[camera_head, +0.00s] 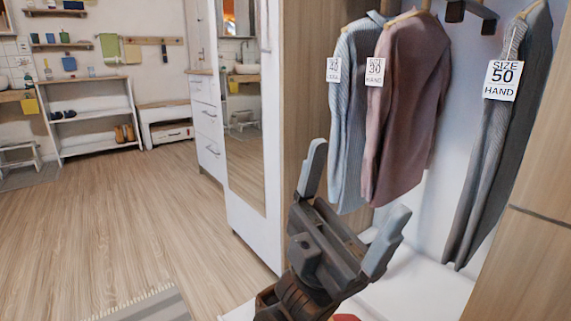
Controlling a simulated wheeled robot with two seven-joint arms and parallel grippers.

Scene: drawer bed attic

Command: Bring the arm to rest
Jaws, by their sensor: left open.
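My left gripper (355,207) is in the lower middle of the head view, with its two grey fingers spread wide and nothing between them. It is in front of the open wardrobe, just below the hanging shirts. A mauve shirt (405,110) with a "SIZE 30" tag and a blue-grey striped shirt (350,130) hang behind and above the gripper. In the picture the fingers come close to their lower edges; I cannot tell whether they touch. My right gripper is not in view.
A wooden wardrobe panel (545,150) borders the right side. A white mirrored door (245,130) stands left of the gripper. Wooden floor (110,220) is open at the left, with a shoe shelf (95,118) behind.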

